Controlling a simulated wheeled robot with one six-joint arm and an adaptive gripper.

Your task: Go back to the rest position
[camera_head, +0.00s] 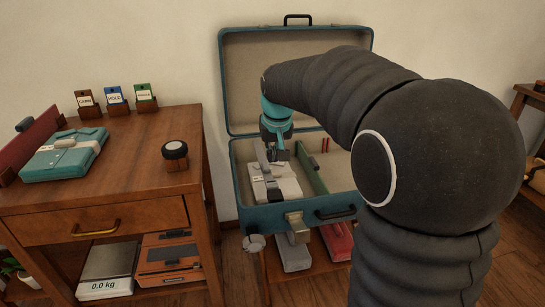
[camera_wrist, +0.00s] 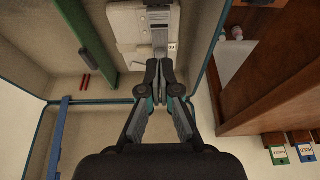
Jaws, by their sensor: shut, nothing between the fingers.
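My gripper (camera_head: 277,155) is inside the mouth of the open teal suitcase (camera_head: 240,205), reached by my dark arm. In the wrist view its fingers (camera_wrist: 160,68) are shut together with nothing between them. Just beyond the fingertips lies a cream box-like item (camera_wrist: 127,22) with a grey strap; it also shows in the head view (camera_head: 289,187), flat in the left part of the case. I cannot tell whether the fingertips touch the strap. A green divider (camera_head: 312,170) stands to its right.
Two red sticks (camera_wrist: 85,81) lie beyond the divider. A scale (camera_head: 108,270) sits below. Grey (camera_head: 290,252) and red (camera_head: 337,240) items lie under the suitcase.

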